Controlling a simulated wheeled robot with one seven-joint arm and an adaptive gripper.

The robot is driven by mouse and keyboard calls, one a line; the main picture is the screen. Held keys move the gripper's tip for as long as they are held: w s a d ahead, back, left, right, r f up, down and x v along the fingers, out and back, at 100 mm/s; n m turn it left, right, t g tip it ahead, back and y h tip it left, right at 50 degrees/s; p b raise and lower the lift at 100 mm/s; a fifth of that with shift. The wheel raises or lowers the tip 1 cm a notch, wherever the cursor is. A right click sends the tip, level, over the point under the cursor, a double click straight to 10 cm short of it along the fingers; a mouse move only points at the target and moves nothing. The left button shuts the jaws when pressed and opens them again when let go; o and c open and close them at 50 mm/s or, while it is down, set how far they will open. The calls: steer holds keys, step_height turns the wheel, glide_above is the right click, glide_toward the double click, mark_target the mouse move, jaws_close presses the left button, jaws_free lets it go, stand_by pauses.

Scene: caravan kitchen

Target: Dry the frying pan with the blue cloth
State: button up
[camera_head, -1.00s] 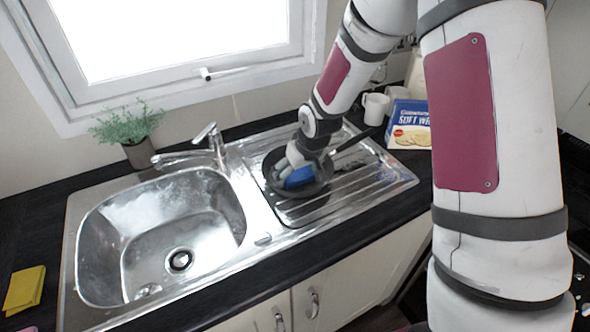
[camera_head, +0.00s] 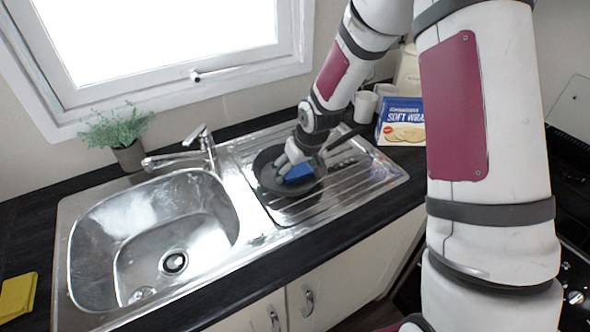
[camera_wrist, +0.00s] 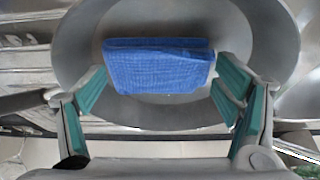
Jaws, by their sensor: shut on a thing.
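The dark frying pan (camera_head: 266,181) sits on the ribbed drainer to the right of the sink bowl, its handle pointing toward the back right. In the wrist view the pan (camera_wrist: 270,45) fills most of the upper picture. My gripper (camera_head: 298,175) is over the pan, shut on the folded blue cloth (camera_head: 300,173). In the wrist view the blue cloth (camera_wrist: 158,66) lies between the teal-padded fingers, over the pan's inside. I cannot tell how firmly it touches the pan surface.
The empty steel sink (camera_head: 150,235) and tap (camera_head: 200,150) are left of the pan. A potted plant (camera_head: 118,135) stands behind. A yellow cloth (camera_head: 17,296) lies at the far left.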

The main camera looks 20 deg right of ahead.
steer(key=shift+w+d, duration=0.1)
steer(key=shift+w, duration=0.4)
steer(key=shift+w, duration=0.1)
steer(key=shift+w+a+b, duration=0.45)
steer(key=shift+a+b, duration=0.05)
steer(key=shift+a, duration=0.05)
steer(key=shift+s+a, duration=0.2)
steer(key=shift+a, duration=0.6)
steer(key=shift+s, duration=0.15)
